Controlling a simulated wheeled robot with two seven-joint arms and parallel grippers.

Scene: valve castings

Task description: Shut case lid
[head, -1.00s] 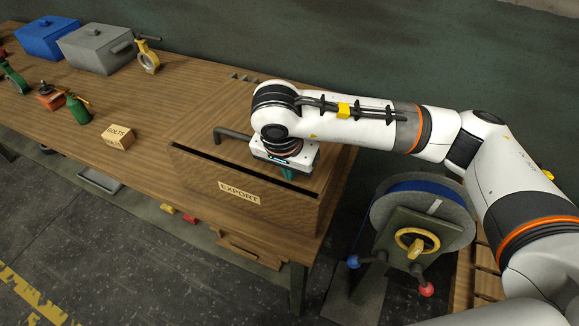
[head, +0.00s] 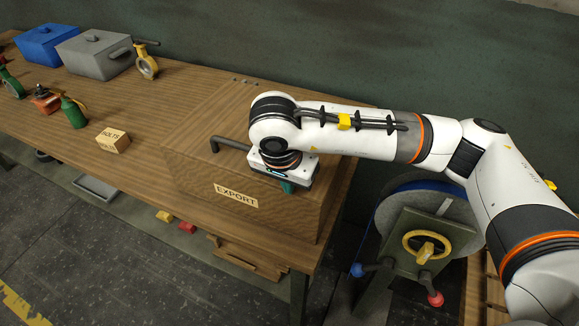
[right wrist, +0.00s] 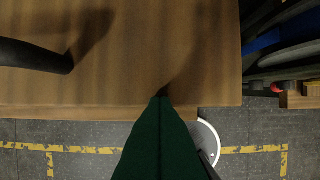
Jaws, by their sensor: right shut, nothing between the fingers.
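The wooden case marked EXPORT (head: 235,194) stands at the right end of the workbench. Its lid (head: 240,165) lies down flat, with no dark gap showing along the front edge in the head view. A dark bent handle (head: 203,142) sticks up from the lid; it also shows in the right wrist view (right wrist: 35,55). My right gripper (head: 288,187) points down at the lid's front right part, its fingers shut and empty. In the right wrist view its green fingers (right wrist: 158,140) reach to the wooden edge; contact is hard to tell. My left gripper is out of view.
A BOLTS box (head: 113,140), a green oil can (head: 73,112) and a grey lidded box (head: 95,55) stand on the bench to the left. A reel with a yellow handwheel (head: 422,246) stands right of the bench.

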